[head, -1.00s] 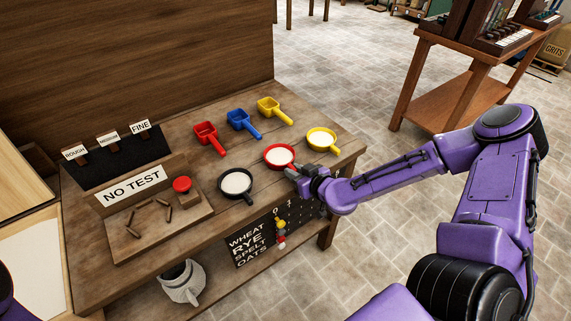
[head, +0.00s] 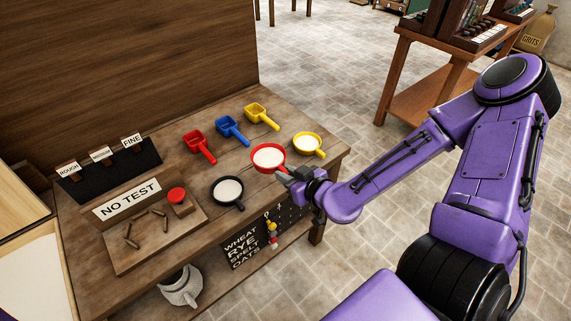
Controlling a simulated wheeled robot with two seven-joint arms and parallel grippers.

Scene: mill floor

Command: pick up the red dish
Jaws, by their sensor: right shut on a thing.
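The red dish (head: 268,158) is a small round pan with white contents, near the front right of the wooden bench. My right gripper (head: 287,177) is shut on the near side of the red dish, at its handle, which the fingers mostly hide. The dish looks level and appears raised a little above the bench top. My left gripper is not in view.
A black dish (head: 228,191) lies to the left and a yellow dish (head: 307,145) close on the right. Red (head: 200,146), blue (head: 232,130) and yellow (head: 261,116) scoops lie behind. A board with a red button (head: 177,195) stands at left.

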